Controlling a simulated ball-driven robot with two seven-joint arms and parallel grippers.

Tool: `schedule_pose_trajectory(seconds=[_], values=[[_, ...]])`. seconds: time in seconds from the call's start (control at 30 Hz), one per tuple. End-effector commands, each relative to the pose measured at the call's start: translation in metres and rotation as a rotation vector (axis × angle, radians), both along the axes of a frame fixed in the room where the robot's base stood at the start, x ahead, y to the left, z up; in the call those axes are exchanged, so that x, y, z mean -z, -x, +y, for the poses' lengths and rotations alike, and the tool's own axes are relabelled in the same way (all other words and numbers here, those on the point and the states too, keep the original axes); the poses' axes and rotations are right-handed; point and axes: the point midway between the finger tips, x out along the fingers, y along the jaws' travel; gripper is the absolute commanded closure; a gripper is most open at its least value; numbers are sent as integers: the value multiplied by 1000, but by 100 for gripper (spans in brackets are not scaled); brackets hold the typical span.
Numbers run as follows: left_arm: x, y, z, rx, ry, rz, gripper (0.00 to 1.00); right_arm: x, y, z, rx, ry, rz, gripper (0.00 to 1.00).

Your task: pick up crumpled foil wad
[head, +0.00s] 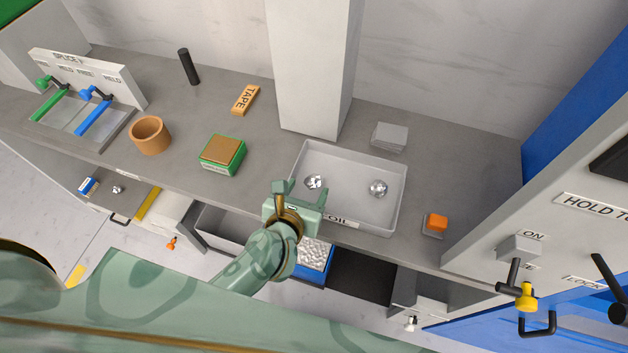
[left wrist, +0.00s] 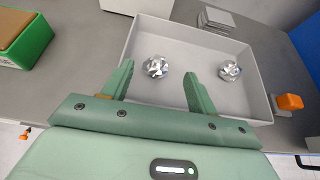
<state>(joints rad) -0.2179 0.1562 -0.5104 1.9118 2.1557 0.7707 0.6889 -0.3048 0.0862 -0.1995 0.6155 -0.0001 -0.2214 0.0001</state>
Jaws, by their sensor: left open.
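Two crumpled foil wads lie apart in a light grey tray (head: 395,215) labelled as foil. The left foil wad (head: 315,182) shows in the left wrist view (left wrist: 156,67) just beyond and between my fingertips. The right foil wad (head: 378,188) lies farther right, and the left wrist view (left wrist: 230,71) shows it outside the right finger. My left gripper (head: 299,190) is open and empty over the near left part of the tray. It also shows in the left wrist view (left wrist: 158,75). My right gripper is not in view.
A white column (head: 308,70) stands behind the tray. A green box (head: 222,155) stands left of it, an orange block (head: 437,222) right, and a stack of grey plates (head: 390,136) behind. A large grey panel with handles (head: 560,220) is at the right.

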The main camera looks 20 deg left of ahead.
Motion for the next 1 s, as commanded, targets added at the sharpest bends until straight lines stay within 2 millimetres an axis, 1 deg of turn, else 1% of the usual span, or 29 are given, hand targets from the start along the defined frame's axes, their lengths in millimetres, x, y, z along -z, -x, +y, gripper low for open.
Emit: schedule_pose_trajectory(seconds=[0.13,0.3,0.4,0.5,0.67,0.7,0.77,0.8,0.87,1.0], values=[[6,-10,0,0,-1,-1,42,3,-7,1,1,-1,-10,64],[25,-33,2,0,-2,-1,42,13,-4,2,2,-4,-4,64],[29,-45,1,0,-1,-1,42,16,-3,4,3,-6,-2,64],[30,-50,1,0,-1,-1,42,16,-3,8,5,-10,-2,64],[30,-50,1,0,-1,-2,42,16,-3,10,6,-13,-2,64],[30,-50,1,0,-1,-2,44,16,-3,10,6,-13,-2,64],[30,-50,1,0,-1,-2,61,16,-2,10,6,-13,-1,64],[30,-50,1,0,-1,-2,72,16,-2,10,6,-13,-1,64],[30,-50,1,1,-2,-2,88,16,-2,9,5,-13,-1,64],[30,-49,1,1,-2,-1,89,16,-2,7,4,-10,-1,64]])
